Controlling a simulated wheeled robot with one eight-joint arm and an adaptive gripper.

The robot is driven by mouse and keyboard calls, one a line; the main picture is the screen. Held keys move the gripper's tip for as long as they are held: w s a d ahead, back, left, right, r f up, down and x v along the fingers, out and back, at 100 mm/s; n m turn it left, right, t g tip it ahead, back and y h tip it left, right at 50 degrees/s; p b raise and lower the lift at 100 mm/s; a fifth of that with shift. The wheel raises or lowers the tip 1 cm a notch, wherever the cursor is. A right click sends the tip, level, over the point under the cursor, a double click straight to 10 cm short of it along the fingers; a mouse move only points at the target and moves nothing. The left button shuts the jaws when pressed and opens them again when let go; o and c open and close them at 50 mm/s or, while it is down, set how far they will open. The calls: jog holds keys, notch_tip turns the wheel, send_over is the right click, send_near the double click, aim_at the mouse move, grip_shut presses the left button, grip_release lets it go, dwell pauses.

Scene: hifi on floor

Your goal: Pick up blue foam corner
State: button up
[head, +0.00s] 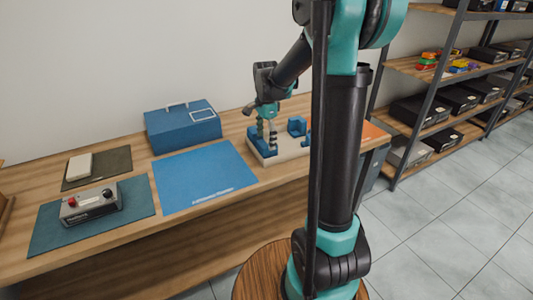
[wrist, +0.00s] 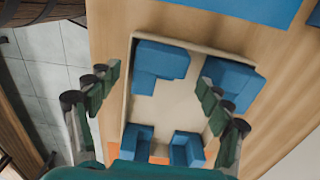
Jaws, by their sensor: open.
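A shallow beige tray (head: 288,154) stands on the wooden bench. In the wrist view the tray (wrist: 168,105) holds several blue foam corners: a larger one at top left (wrist: 160,60), one at top right (wrist: 238,78), and smaller ones at bottom left (wrist: 137,138) and bottom right (wrist: 187,148). In the head view one blue foam corner (head: 297,126) shows at the tray's back right. My gripper (head: 267,130) is above the tray's left part. In the wrist view my gripper (wrist: 158,78) is open and empty, its fingers spread over the tray, the right one partly covering the top-right corner.
A blue mat (head: 203,175) and a blue toolbox (head: 182,128) lie left of the tray. Farther left are a grey control box (head: 91,204) on a teal mat and a pale block (head: 79,167) on a dark mat. Loaded shelves (head: 440,85) stand at right.

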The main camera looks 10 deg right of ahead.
jog(key=shift+f, duration=1.35)
jog(key=shift+c, duration=0.3)
jog(key=c, duration=0.9)
jog(key=shift+r, duration=0.15)
jog(key=shift+c, duration=0.2)
